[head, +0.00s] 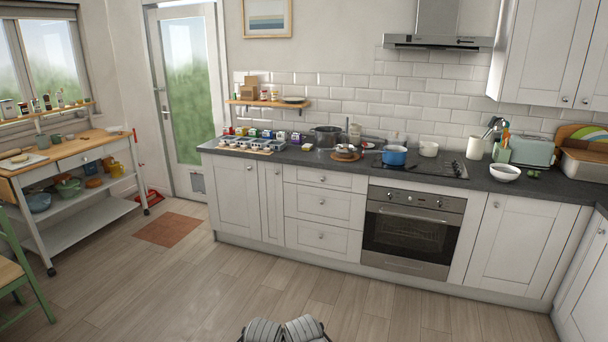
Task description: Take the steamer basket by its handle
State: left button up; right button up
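I cannot make out a steamer basket for certain at this distance. On the slate worktop (233,147) a small brown round item (345,154) lies left of the hob, with a pale stacked item behind it. A dark grey pot (325,137) stands at the back, left of that. A blue pot (395,156) stands on the hob. No handle of a basket can be told apart. Two grey ribbed parts of mine show at the bottom edge, but neither gripper's fingers are in view.
The floor (250,270) before the cabinets is open. The oven (411,231) is below the hob. A white bowl (505,172) and a toaster (533,150) stand at the right. A wooden-topped trolley (80,151) stands at the left; a brown mat (168,229) lies by the door.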

aim_at(340, 153)
jog(key=i+l+z, duration=0.35)
jog(key=i, duration=0.5)
jog(key=i+z, duration=0.35)
jog(key=i, duration=2.3)
